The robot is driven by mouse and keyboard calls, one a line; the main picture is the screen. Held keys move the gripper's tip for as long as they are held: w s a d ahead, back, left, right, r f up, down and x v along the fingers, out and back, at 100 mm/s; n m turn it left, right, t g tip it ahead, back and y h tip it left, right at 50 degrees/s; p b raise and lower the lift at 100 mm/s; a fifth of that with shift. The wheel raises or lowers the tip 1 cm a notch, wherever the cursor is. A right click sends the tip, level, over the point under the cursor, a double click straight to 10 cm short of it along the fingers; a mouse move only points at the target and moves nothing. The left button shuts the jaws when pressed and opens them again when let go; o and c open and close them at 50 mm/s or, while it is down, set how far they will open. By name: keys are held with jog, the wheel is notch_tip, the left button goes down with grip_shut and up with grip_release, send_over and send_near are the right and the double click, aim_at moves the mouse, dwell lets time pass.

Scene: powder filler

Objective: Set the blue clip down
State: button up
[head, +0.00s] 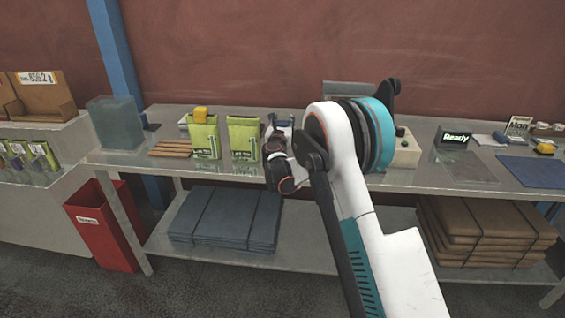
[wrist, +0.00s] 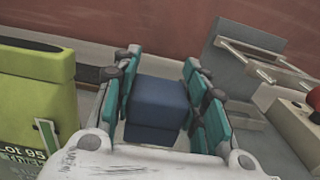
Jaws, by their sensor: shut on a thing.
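The blue clip (wrist: 157,105) shows in the wrist view as a dark blue block between the teal finger pads. My gripper (wrist: 162,88) is shut on it from both sides. In the head view my gripper (head: 278,140) is over the grey bench (head: 225,168), just right of the second green pouch (head: 243,138). My own arm hides much of the bench behind it. I cannot tell whether the clip touches the bench top.
Another green pouch (head: 203,140) stands left, with a yellow clip (head: 200,114) at its top. Wooden strips (head: 170,148) and a clear bin (head: 114,122) are further left. A device with a red knob (wrist: 314,98) stands close right. The "Ready" display (head: 455,138) and blue mat (head: 534,171) are far right.

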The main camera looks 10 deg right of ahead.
notch_tip(320, 180, down, 14)
jog(key=b, duration=0.3)
jog(key=shift+f+b, duration=0.2)
jog(key=shift+b, duration=0.15)
jog(key=shift+r, duration=0.1)
jog(key=o, duration=0.4)
jog(key=shift+f, duration=0.2)
jog(key=o, duration=0.5)
jog(key=shift+c, duration=0.2)
jog(key=shift+r, duration=0.1)
